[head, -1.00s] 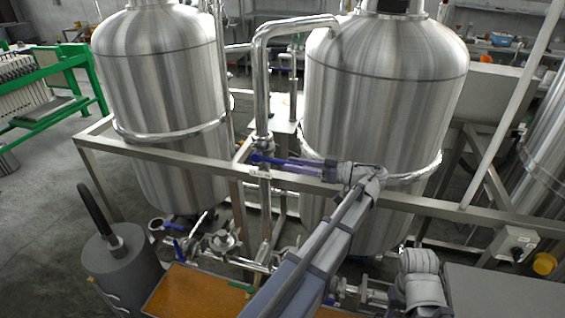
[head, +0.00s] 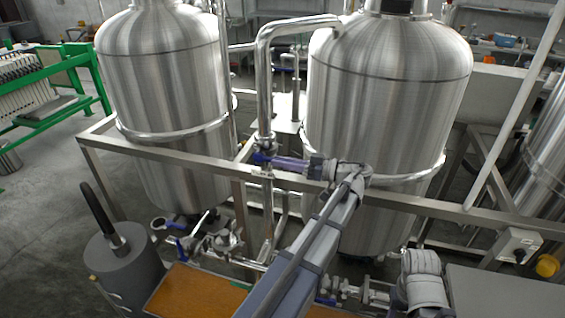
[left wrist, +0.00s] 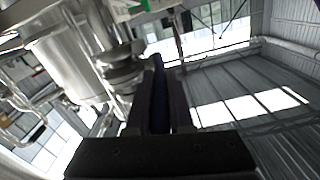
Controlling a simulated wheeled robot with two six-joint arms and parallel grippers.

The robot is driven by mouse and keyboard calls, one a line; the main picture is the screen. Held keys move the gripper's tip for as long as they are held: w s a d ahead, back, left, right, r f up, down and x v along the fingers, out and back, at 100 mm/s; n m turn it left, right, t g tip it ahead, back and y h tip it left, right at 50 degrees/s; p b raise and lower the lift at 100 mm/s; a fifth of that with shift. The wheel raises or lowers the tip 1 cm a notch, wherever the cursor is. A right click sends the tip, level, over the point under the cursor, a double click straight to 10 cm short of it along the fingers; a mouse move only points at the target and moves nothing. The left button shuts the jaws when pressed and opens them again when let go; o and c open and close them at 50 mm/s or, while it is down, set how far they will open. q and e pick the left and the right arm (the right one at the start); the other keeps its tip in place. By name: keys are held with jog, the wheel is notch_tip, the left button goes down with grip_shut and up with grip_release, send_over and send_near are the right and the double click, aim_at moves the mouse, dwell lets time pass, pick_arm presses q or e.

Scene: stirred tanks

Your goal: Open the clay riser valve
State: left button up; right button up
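The clay riser valve's blue lever (head: 261,158) sticks out sideways from the vertical steel riser pipe (head: 265,205), in front of the gap between two tanks. The lever lies about level, across the pipe. My left gripper (head: 282,163) reaches it from the right, with its fingers along the lever. In the left wrist view the dark blue lever (left wrist: 159,90) runs between the two dark fingers, with no clear gap on either side. The gripper appears shut on it. The valve body is partly hidden behind lever and fingers. My right gripper is not in view.
A steel frame rail (head: 420,205) crosses just below my left gripper. Two large steel tanks, left (head: 165,100) and right (head: 390,110), stand behind it. Lower pipes carry other blue-handled valves (head: 180,247). A grey canister (head: 122,270) stands at the lower left.

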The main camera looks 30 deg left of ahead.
pick_arm(q)
grip_shut()
dwell(0.9)
